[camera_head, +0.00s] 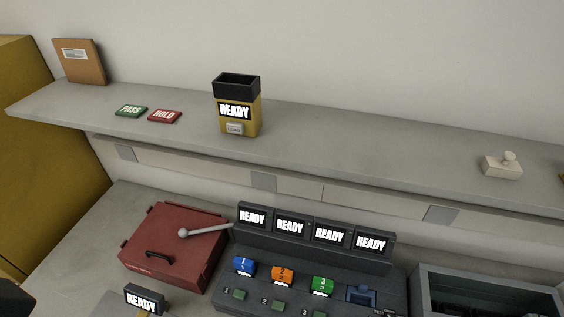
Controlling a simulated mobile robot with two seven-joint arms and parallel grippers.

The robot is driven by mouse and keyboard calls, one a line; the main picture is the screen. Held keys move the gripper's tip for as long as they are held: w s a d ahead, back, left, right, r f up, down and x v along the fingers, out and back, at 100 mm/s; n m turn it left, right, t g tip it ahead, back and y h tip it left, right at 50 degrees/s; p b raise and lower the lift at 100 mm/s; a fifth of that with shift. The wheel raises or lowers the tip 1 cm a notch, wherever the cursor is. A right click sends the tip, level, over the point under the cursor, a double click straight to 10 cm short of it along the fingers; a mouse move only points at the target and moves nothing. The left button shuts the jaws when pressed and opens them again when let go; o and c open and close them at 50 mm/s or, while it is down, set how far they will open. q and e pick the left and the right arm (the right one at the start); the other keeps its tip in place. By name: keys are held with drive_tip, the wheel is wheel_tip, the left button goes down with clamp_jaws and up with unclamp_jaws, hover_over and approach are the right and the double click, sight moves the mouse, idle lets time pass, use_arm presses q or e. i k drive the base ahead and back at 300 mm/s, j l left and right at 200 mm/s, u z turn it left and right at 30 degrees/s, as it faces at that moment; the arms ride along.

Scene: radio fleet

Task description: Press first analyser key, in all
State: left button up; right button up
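A dark console (310,257) with a row of READY screens stands on the bench at the lower middle. Blue (244,265), orange (282,275) and green (323,285) blocks numbered 1, 2 and 3 sit in its slots. A slot at the right (361,295) holds no such numbered block. Small green keys sit in front: the key marked 1 (239,295) is leftmost, then the key marked 2 (277,305) and a third (320,314), cut by the frame edge. Nothing covers key 1. I cannot tell which unit is the analyser. Neither gripper is recognisable.
A red case (172,246) and a grey crate (487,279) flank the console.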

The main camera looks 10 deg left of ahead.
sight(238, 294)
drive_tip(key=u, duration=0.75)
drive_tip(key=l+u, duration=0.1)
drive_tip(key=k, duration=0.05)
